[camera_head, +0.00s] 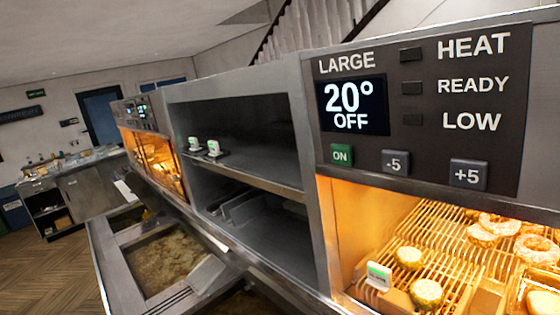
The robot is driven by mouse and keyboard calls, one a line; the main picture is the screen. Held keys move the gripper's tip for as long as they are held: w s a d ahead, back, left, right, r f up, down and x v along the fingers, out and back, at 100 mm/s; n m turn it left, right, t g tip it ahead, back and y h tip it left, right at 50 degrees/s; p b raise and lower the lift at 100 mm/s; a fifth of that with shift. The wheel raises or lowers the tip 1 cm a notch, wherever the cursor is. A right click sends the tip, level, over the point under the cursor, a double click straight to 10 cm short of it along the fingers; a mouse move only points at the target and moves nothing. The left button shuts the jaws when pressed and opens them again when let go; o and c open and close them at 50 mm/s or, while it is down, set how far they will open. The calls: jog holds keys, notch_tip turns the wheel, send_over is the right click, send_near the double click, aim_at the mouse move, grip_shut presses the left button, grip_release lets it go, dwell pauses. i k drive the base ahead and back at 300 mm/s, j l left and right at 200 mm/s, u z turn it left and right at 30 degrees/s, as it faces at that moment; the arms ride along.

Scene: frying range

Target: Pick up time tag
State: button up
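Two small white tags with green tops stand on the upper shelf of the open grey cabinet: a left time tag (195,144) and a right time tag (214,149). A third similar time tag (378,275) stands in the lit warming bay at the lower right, in front of round food pieces. Any markings on the tags are too small to read. My gripper is not in view, so its opening and its place relative to the tags do not show.
A control panel (425,110) reading 20° OFF sits above the warming bay's wire rack (440,235). A fryer vat (165,262) with brown oil stands in front of the cabinet (305,120). Another lit bay (155,160) is farther left. Open wooden floor (50,265) lies at left.

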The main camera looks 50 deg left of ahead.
aim_at(214, 146)
jog(key=u, duration=1.6)
jog(key=i+j, duration=0.55)
jog(key=j, duration=0.15)
jog(key=i+j, duration=0.55)
jog(key=j, duration=0.15)
jog(key=i+j+u, duration=0.1)
jog(key=i+j, duration=0.4)
jog(key=j, duration=0.25)
